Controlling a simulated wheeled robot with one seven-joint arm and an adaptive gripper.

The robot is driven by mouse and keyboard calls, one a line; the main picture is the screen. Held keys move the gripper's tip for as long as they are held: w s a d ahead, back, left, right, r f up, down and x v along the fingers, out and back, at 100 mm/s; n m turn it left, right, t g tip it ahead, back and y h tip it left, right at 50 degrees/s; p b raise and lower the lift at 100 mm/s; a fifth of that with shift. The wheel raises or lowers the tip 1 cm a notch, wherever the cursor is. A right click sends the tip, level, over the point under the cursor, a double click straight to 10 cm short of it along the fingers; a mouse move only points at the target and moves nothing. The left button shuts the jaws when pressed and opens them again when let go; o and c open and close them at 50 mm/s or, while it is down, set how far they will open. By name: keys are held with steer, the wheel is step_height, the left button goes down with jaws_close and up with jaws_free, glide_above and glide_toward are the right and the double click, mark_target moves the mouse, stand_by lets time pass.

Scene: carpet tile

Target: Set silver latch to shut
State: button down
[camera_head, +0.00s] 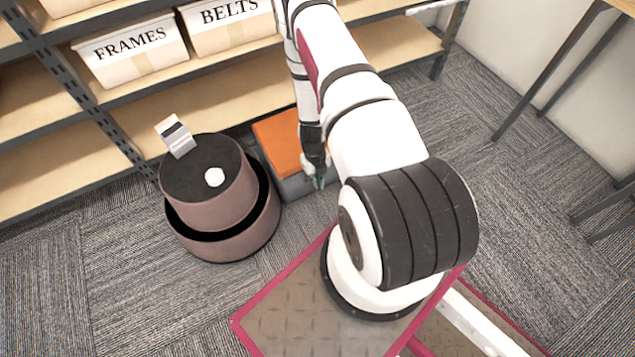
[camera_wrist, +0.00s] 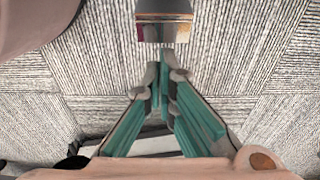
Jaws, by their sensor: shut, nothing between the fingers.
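My gripper (camera_head: 317,180) hangs low beside the front right part of a box with an orange top (camera_head: 277,143) and a grey front. Its teal fingers (camera_wrist: 165,72) are together and empty in the wrist view, over carpet. A small shiny block (camera_wrist: 164,31) with a dark upper band is just beyond the fingertips there; I cannot tell whether it is the silver latch. No latch can be made out in the head view, where my arm and gripper cover part of the box.
A round mauve bin (camera_head: 215,210) with a black top stands left of the box; a small grey-white item (camera_head: 176,138) sits on it. Shelving with labelled white bins (camera_head: 133,50) is behind. Carpet to the right is open up to a table leg (camera_head: 545,75).

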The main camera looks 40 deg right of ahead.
steer(key=shift+w+d+r+g+b, duration=0.2)
steer(key=shift+w+r+b, duration=0.2)
steer(key=shift+w, duration=0.35)
steer(key=shift+w+d+r+g+b, duration=0.25)
steer(key=shift+w+r, duration=0.15)
steer(key=shift+w, duration=0.3)
steer(key=shift+r, duration=0.15)
